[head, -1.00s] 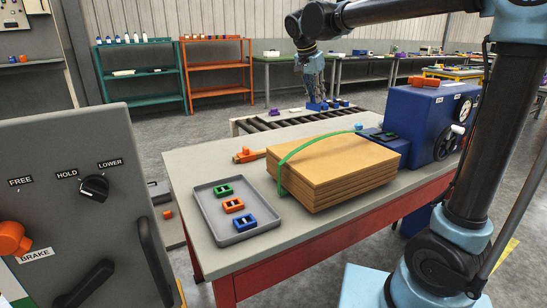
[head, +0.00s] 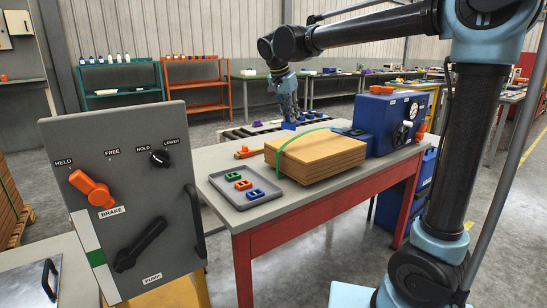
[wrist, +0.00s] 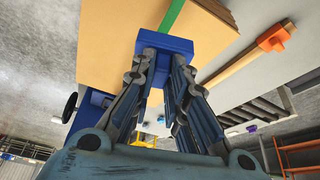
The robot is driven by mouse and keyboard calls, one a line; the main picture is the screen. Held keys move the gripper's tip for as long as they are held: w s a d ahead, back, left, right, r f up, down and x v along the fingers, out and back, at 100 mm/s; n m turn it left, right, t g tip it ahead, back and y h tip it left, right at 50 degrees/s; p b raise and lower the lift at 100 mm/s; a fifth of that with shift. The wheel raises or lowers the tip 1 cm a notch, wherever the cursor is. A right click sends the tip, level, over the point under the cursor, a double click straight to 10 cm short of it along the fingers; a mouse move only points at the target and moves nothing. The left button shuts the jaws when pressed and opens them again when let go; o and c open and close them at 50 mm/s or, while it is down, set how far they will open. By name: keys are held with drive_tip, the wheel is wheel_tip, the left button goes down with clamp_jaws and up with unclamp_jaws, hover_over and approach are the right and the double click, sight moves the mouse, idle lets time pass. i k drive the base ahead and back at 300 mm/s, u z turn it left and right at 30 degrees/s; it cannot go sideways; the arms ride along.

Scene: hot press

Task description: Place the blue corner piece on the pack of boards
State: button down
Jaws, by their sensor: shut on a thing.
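The blue corner piece (wrist: 164,42) is between the fingertips of my gripper (wrist: 161,52) in the wrist view. The gripper is shut on it. In the head view the piece (head: 288,126) shows small below my gripper (head: 288,117), behind the far edge of the pack of boards. The pack (head: 318,158) is a stack of tan boards on the table, with a green strap (head: 287,147) over it. In the wrist view the piece overlaps the edge of the pack (wrist: 112,35), in line with the strap (wrist: 172,15). I cannot tell whether they touch.
A grey tray (head: 253,202) with green, orange and blue pieces lies left of the pack. A blue machine (head: 386,122) stands right of the pack. A grey control panel (head: 123,195) stands at front left.

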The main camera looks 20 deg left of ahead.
sight(275, 149)
drive_tip(key=z, duration=1.9)
drive_tip(key=k, duration=1.25)
drive_tip(key=u, duration=1.3)
drive_tip(key=i, duration=0.5)
drive_tip(key=u, duration=0.1)
